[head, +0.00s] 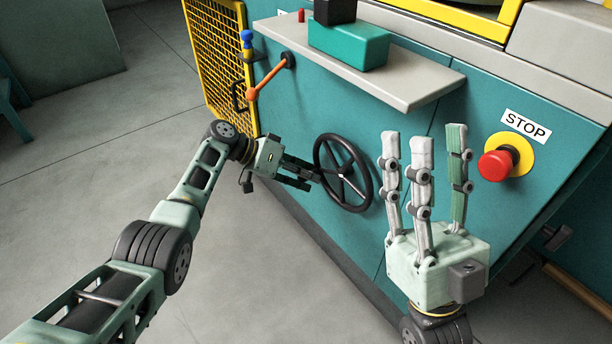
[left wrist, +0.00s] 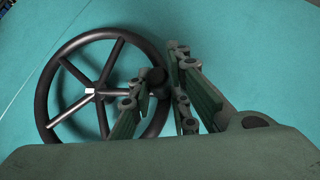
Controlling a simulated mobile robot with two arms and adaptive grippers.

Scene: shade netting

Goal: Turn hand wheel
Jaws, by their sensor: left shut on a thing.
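The black hand wheel (head: 343,176) is mounted on the teal machine front, with several spokes and a pale metallic mark on its hub. It also fills the left part of the left wrist view (left wrist: 97,94). My left gripper (head: 311,177) is at the wheel's left side in the head view. My right gripper (head: 424,140) is open and empty, fingers pointing up, to the right of the wheel.
A grey shelf (head: 420,92) with a teal block (head: 349,45) juts out above the wheel. A red stop button (head: 497,165) is at the right. An orange lever (head: 268,80) and a yellow mesh guard (head: 215,55) stand upper left.

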